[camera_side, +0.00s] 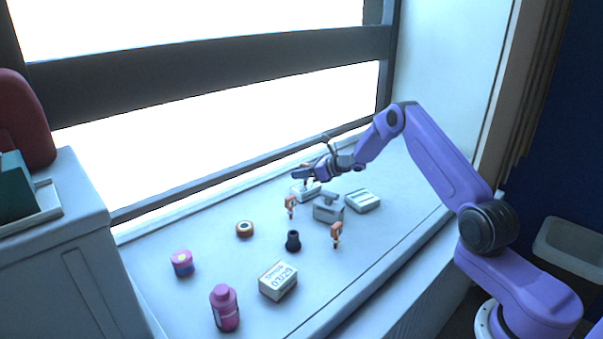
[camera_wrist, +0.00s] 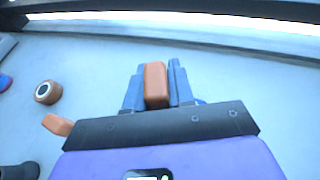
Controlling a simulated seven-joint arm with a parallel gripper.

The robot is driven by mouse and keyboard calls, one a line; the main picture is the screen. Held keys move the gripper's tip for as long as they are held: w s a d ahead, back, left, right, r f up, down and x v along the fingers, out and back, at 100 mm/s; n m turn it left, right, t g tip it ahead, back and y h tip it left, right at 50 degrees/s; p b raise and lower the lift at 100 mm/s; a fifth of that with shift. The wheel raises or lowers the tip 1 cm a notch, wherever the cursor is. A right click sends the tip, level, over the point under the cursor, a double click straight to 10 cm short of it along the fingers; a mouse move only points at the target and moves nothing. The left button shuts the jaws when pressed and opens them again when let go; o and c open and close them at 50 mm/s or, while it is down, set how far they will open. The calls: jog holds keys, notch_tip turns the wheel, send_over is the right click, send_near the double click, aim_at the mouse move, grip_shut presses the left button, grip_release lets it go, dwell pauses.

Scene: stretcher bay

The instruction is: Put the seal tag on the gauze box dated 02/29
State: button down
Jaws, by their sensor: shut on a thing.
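My gripper (camera_side: 303,174) is at the far side of the counter, beside the window sill, above a white box (camera_side: 306,191). It is shut on an orange-brown piece, which looks like a seal tag (camera_wrist: 155,85) and stands between the fingers in the wrist view. Two similar orange-brown tags stand on the counter, one at centre (camera_side: 291,207) and one further right (camera_side: 336,235). A white gauze box (camera_side: 278,281) lies near the front edge; its large date reads like 02/29 or 03/29, not clear. Another white box (camera_side: 363,201) lies at the right; its print is unreadable.
A grey block-like object (camera_side: 328,209) sits between the boxes. A black knob-shaped item (camera_side: 293,241), a tape roll (camera_side: 245,229), a pink and blue jar (camera_side: 182,263) and a pink bottle (camera_side: 225,308) stand on the counter. The left-middle counter is mostly clear.

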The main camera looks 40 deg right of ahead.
jog(key=shift+f, duration=0.1)
jog(key=c, duration=1)
grip_release()
